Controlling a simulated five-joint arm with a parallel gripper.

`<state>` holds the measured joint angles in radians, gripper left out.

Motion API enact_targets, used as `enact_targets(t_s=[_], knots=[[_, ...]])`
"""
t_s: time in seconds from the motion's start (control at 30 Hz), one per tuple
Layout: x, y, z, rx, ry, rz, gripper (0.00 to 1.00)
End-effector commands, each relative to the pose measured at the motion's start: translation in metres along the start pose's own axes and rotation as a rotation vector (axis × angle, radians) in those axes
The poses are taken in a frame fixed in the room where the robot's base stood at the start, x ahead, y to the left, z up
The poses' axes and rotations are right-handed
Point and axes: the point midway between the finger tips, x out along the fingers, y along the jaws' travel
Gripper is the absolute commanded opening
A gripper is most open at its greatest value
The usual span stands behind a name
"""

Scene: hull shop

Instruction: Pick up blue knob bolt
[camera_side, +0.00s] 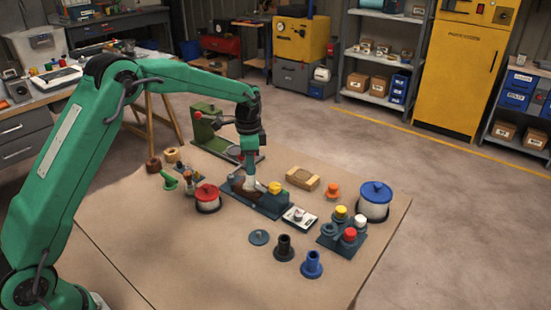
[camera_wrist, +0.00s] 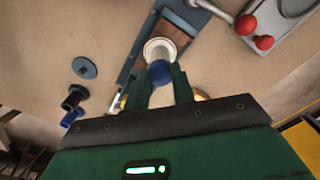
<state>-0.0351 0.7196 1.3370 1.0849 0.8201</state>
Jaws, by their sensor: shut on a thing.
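The blue knob (camera_wrist: 160,73) of the bolt shows between the two fingers of my gripper (camera_wrist: 161,84) in the wrist view. My gripper is shut on it. A pale round piece (camera_wrist: 158,50) shows just beyond the knob; I cannot tell whether it belongs to the bolt. In the side view my gripper (camera_side: 249,162) points down over the blue-grey fixture (camera_side: 270,206) with a brown block in it. The pale piece (camera_side: 250,183) shows right under the fingers, at the fixture. The knob is mostly hidden there by the fingers.
A yellow-topped piece (camera_side: 274,188) stands close right of my gripper. A red-lidded pot (camera_side: 207,196) stands left, a green press (camera_side: 208,125) behind. A black flanged piece (camera_side: 284,246) and a blue flanged piece (camera_side: 311,264) stand in front. The table's front left is clear.

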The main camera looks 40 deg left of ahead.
Motion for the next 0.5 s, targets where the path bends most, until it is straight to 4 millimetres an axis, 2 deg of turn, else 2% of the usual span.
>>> enact_targets(t_s=[0.27,0.5], knots=[[-0.007,0.0,0.0,0.0,0.002,-0.002,0.03],[-0.032,-0.001,-0.001,0.0,0.002,-0.002,0.03]])
